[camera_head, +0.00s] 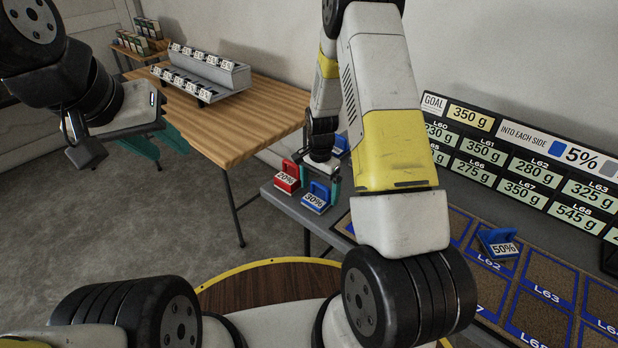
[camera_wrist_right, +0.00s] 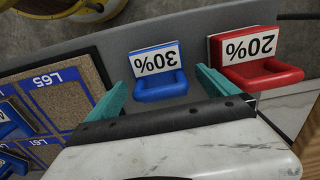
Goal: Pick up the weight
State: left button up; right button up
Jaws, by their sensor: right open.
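A blue weight marked 30% (camera_head: 316,197) stands on the grey table, with its blue handle beside the label. In the right wrist view, this weight (camera_wrist_right: 160,88) lies ahead between the teal fingers. My right gripper (camera_head: 320,180) is open, its fingers spread to either side of the weight; I cannot tell whether they touch it. A red weight marked 20% (camera_head: 287,179) is just left of it; in the right wrist view it (camera_wrist_right: 262,75) is beside one finger. My left gripper (camera_head: 158,143) is open and empty, up at the left over the floor.
A blue 50% weight (camera_head: 498,244) sits on the cork-panelled board (camera_head: 548,247). Another blue weight (camera_head: 340,143) is partly hidden behind my right arm. A display of gram values (camera_head: 530,165) stands behind. A wooden table (camera_head: 225,125) holds a grey labelled rack (camera_head: 205,76).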

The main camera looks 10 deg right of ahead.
notch_tip(320, 180, down, 2)
jog(key=shift+f, duration=0.15)
jog(key=c, duration=1.7)
jog(key=shift+c, duration=0.2)
